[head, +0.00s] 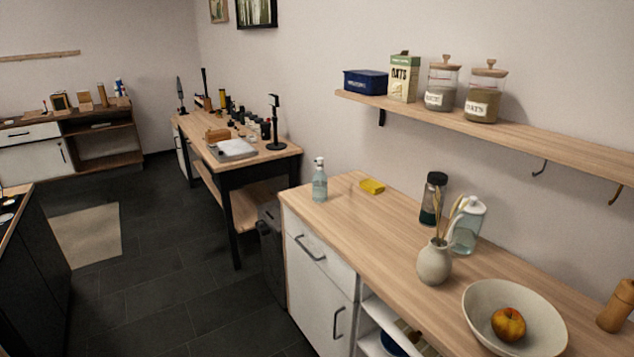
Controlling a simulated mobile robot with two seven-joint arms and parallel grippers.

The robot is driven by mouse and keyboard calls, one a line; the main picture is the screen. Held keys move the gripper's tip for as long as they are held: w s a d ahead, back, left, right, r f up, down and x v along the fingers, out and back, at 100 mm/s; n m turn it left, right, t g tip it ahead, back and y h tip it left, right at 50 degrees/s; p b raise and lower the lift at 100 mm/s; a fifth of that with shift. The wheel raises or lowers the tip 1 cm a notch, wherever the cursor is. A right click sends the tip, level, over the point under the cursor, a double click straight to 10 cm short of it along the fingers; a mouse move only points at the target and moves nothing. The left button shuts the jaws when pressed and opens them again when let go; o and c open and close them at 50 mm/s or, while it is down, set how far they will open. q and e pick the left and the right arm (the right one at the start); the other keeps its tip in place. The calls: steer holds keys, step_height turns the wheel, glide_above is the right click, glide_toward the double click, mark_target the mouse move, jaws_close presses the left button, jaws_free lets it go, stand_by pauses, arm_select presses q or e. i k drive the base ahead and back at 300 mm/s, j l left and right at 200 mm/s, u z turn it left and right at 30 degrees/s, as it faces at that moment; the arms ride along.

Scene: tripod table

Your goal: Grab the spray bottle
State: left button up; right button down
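The spray bottle (320,180) is clear, pale blue-grey, with a white spray head. It stands upright at the far left end of the wooden counter (345,222) in the head view, close to the counter's left edge. Neither of my grippers shows in this view.
A yellow sponge (372,186) lies right of the bottle. Further right stand a dark-lidded bottle (433,198), a glass jug (468,226), a white vase (434,262) and a bowl (514,318) with an orange fruit. A wall shelf (520,135) overhangs the counter's back. Dark floor lies open at left.

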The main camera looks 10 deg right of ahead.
mark_target(320, 180)
steer(key=z, duration=0.8)
steer(key=i+j+z, duration=0.15)
steer(key=z, duration=0.15)
steer(key=i+j+z, duration=0.1)
steer(key=j+z, duration=0.2)
steer(key=i+j+z, duration=0.1)
steer(key=j+z, duration=0.15)
steer(key=i+j+z, duration=0.1)
steer(key=j+z, duration=0.3)
steer(key=j, duration=0.6)
steer(key=j+z, duration=0.15)
steer(key=j, duration=1.45)
steer(key=i+j, duration=0.15)
steer(key=j, duration=0.5)
steer(key=i, duration=0.15)
